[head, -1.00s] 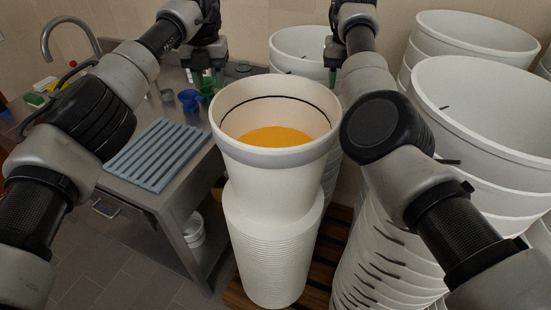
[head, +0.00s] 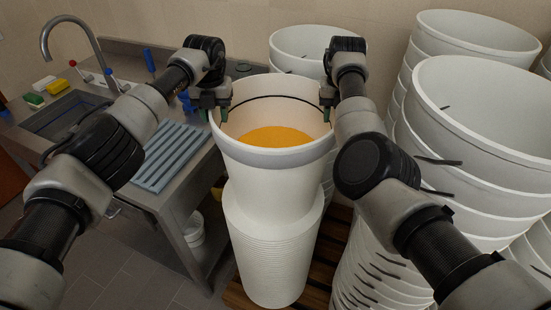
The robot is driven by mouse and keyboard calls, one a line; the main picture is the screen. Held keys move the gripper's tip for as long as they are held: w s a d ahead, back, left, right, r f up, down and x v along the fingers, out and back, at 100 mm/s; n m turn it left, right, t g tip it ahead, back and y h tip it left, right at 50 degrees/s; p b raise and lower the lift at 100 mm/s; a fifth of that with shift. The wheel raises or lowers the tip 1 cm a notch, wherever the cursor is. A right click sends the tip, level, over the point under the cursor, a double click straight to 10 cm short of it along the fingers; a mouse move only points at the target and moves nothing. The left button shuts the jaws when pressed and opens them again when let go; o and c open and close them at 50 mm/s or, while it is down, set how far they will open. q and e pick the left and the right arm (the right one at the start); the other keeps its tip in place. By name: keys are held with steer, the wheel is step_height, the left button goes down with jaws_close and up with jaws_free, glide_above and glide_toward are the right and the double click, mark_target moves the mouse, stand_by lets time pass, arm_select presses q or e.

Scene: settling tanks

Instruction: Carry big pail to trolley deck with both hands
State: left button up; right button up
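The big pail (head: 270,181) is white, with an orange fill (head: 275,137) inside. It stands upright on a stack of white pails (head: 272,240) in the middle of the head view. My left gripper (head: 214,114) is at the pail's left rim, its fingers apart, one outside the wall and one inside. My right gripper (head: 328,112) is at the right rim. No trolley deck is in view.
Tall stacks of white pails (head: 480,130) stand close on the right, and another pail (head: 300,42) stands behind. A steel sink bench (head: 195,170) with a blue-grey ribbed mat (head: 172,155) is on the left. A wooden pallet (head: 318,296) lies below. Open tiled floor (head: 130,270) shows lower left.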

arm_select(q)
steer(key=c, duration=0.7)
arm_select(e)
jaws_close()
arm_select(q)
jaws_close()
steer(key=shift+r, duration=0.1)
arm_select(e)
steer(key=shift+r, duration=0.1)
